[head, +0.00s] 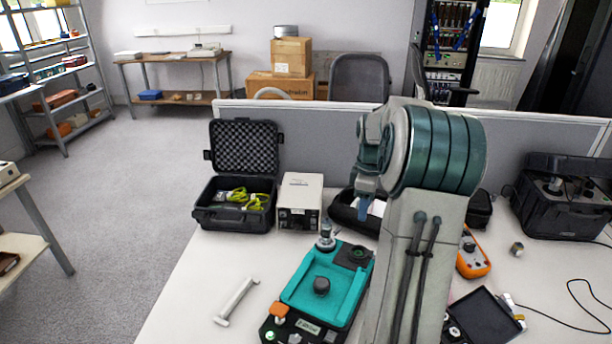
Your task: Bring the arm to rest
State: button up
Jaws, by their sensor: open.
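My arm rises in the right half of the head view, with a large teal and grey joint at its top. My gripper (366,205) shows only in part at the left of this joint, as a small blue-grey tip pointing down. The rest of it is hidden by my arm. It is above the white table (210,275), near a black open case behind it. I see nothing held in it. A teal calibration device (300,290) with a dark round knob stands below and to the left of the gripper.
An open black case (232,217) with yellow-green cables and a white box (300,190) stand at the back left. A white handle-like bar (236,302) lies at the front left. An orange meter (472,257) and a black case (560,215) are at right. A grey partition (320,135) borders the table.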

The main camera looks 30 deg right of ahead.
jog(key=s+a+r+m+t, duration=0.15)
jog(key=s+a, duration=0.25)
jog(key=a, duration=0.4)
jog(key=s+a+r+m+h, duration=0.1)
jog(key=s+a+r+m, duration=0.15)
jog(key=a, duration=0.55)
jog(key=s+a+r+m, duration=0.2)
jog(key=s+a, duration=0.2)
jog(key=a, duration=0.4)
jog(key=s+a+f+m+t+y, duration=0.1)
jog(key=s+a+f+m, duration=0.1)
jog(key=s+a, duration=0.3)
jog(key=s, duration=0.4)
jog(key=shift+a+f+m, duration=0.3)
jog(key=shift+a+f, duration=0.05)
jog(key=shift+a, duration=0.05)
